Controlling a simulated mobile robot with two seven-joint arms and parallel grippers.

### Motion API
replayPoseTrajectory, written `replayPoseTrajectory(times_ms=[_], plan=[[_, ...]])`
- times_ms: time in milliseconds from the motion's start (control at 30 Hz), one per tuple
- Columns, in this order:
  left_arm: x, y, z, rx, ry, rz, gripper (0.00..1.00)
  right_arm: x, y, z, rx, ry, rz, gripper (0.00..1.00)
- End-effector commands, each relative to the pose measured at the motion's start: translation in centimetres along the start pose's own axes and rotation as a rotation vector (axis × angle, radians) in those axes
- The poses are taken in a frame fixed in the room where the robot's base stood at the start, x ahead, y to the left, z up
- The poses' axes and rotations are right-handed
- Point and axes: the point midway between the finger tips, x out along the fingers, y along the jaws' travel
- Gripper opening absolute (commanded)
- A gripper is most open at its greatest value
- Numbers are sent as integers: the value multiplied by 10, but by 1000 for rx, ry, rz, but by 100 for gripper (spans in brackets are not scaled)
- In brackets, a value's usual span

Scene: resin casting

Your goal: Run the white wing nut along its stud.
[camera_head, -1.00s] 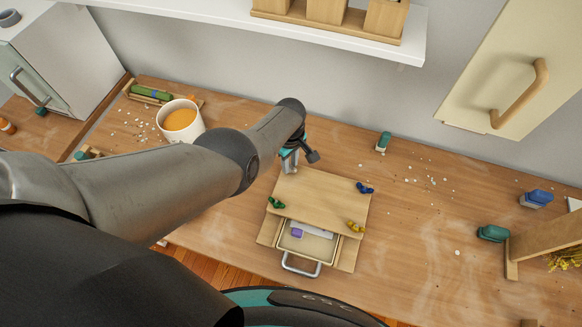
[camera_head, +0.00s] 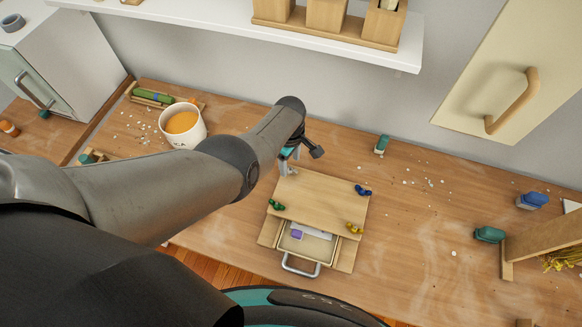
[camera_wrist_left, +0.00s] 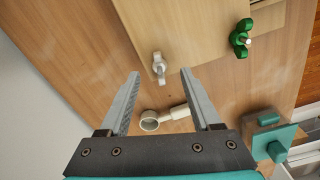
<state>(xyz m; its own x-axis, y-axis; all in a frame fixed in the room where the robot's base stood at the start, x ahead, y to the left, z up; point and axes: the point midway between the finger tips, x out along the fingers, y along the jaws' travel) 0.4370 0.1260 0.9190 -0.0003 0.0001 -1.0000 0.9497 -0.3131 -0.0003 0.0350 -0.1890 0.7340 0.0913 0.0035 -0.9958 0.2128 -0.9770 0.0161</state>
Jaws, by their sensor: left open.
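The white wing nut (camera_wrist_left: 159,66) sits on its stud near a corner of the wooden board (camera_wrist_left: 200,25) in the left wrist view. My left gripper (camera_wrist_left: 160,74) is open, with its two fingertips on either side of the nut in the picture; I cannot tell how far above it they are, and no contact shows. In the head view, my left gripper (camera_head: 288,158) is at the board's back left corner, where arm and fingers largely hide the nut. A green wing nut (camera_wrist_left: 240,38) is at another corner. My right gripper is not in view.
Blue (camera_head: 363,190) and yellow (camera_head: 354,228) wing nuts are at the board's right corners. An open drawer (camera_head: 302,268) juts out in front. A white ring-shaped piece with a stem (camera_wrist_left: 150,121) lies below the fingers in the wrist view.

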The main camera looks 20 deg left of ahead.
Motion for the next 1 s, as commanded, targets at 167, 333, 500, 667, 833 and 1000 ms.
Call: replayPoseTrajectory(times_ms=[167, 333, 500, 667, 833, 1000], plan=[[-31, 0, 0, 0, -1, 1, 65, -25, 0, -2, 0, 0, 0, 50], [-37, 1, 1, 0, 0, 2, 65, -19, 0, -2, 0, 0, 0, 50], [-48, 1, 1, 0, 0, 3, 65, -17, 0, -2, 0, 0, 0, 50], [-65, 1, 0, 0, 1, 3, 65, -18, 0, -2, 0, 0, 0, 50], [-86, 1, 0, -1, 0, 3, 65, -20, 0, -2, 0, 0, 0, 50], [-106, 0, 1, 0, -1, 3, 65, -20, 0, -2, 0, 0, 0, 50]])
